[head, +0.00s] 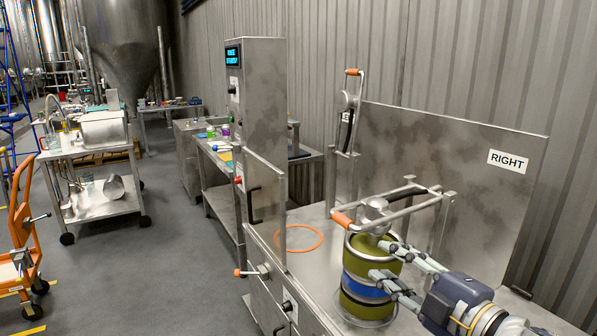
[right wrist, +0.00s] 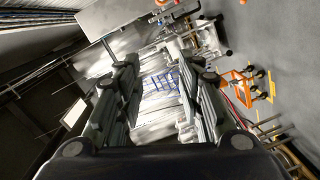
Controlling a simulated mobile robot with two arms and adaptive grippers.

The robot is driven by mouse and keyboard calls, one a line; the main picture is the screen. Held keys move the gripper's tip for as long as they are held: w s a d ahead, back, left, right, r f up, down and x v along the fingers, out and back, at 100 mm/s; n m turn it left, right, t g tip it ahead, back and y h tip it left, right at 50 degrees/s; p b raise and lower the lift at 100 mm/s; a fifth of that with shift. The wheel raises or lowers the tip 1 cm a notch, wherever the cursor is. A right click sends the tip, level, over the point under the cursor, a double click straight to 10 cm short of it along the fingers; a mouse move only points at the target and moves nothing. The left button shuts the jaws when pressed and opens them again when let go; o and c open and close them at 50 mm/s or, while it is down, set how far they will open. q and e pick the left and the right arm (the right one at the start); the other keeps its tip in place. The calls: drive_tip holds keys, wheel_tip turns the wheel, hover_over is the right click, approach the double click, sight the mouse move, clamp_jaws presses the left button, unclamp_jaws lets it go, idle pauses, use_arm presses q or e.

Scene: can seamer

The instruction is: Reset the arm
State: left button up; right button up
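My right gripper (head: 392,268) comes in from the lower right in the head view, with its fingers overlapping a green can with a blue band (head: 356,278). In the right wrist view my right gripper (right wrist: 160,75) is open, its fingers wide apart with nothing seen between them. The can stands on the seamer's steel table, under a metal head (head: 376,210). A seamer arm with an orange grip (head: 342,219) reaches over the can, its grip toward the lower left. A second lever with an orange grip (head: 354,72) stands upright behind. My left gripper is not in view.
A steel panel marked RIGHT (head: 470,150) stands behind the can. An orange ring (head: 298,238) lies on the bare table at left. A tall control column (head: 258,100) stands at the table's far left. An orange cart (head: 22,240) and open floor are further left.

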drive_tip(key=s+f+m+g+h, duration=0.3)
drive_tip(key=f+m, duration=0.4)
drive_tip(key=f, duration=0.6)
drive_tip(key=s+d+f+m+g+h, duration=0.2)
drive_tip(key=s+f+m+g, duration=0.25)
drive_tip(key=s+f, duration=0.7)
drive_tip(key=s+d+f+m+g+h, duration=0.2)
drive_tip(key=s+f+m+g+h, duration=0.3)
drive_tip(key=s+f, duration=0.65)
wheel_tip(320, 180, down, 26)
drive_tip(key=s+y+p, duration=0.2)
drive_tip(key=s, duration=0.1)
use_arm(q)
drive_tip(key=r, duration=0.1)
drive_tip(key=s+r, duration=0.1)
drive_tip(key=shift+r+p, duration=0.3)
use_arm(e)
drive_tip(key=s+d+f+g, duration=0.1)
drive_tip(key=s+d+f, duration=0.2)
drive_tip(key=s+f, duration=1.1)
drive_tip(key=shift+s+d+g, duration=0.2)
drive_tip(key=shift+s+g, duration=0.15)
drive_tip(key=shift+s, duration=0.8)
drive_tip(key=shift+m, duration=0.25)
